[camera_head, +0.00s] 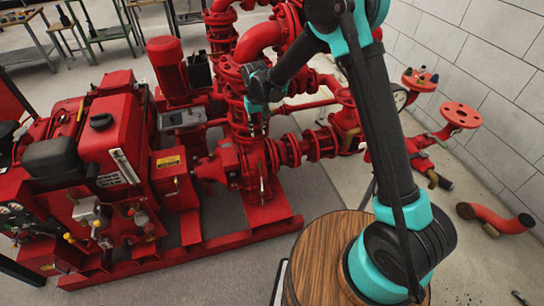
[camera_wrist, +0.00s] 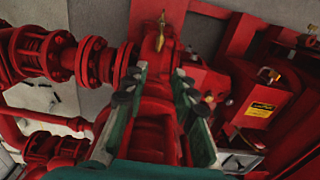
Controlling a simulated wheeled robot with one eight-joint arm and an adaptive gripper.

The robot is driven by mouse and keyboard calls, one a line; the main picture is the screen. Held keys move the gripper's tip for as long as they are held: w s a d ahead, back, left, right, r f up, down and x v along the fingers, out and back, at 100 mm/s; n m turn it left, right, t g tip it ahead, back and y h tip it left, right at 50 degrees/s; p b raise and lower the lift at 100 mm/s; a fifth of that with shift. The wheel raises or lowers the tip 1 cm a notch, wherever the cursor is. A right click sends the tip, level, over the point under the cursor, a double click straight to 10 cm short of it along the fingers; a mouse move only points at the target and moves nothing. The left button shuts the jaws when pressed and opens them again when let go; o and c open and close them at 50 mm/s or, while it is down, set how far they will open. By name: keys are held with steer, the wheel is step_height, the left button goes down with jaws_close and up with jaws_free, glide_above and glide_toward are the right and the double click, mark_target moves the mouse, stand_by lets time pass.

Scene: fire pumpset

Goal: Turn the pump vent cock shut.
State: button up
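A small brass fitting that looks like the vent cock (camera_wrist: 161,32) stands on the red pump casing (camera_wrist: 150,130), beyond my fingertips in the wrist view. A thin brass piece, probably the same cock, shows on the pump in the head view (camera_head: 262,188). Whether its handle is open or shut is too small to tell. My gripper (camera_wrist: 159,75) is open and empty, its two fingers spread above the pump. In the head view my gripper (camera_head: 258,128) hangs over the pump, apart from the brass piece.
A second brass fitting (camera_wrist: 210,97) is right of my fingers. Flanged red pipes (camera_wrist: 85,60) lie to the left. The red engine (camera_head: 110,150) with a yellow label (camera_head: 168,161) stands beside the pump. A round wooden top (camera_head: 325,245) is in front.

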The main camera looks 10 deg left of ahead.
mark_target(259, 161)
step_height(259, 161, down, 18)
steer(key=shift+r, duration=0.1)
stand_by(0.5)
steer(key=shift+c, duration=0.4)
jaws_close()
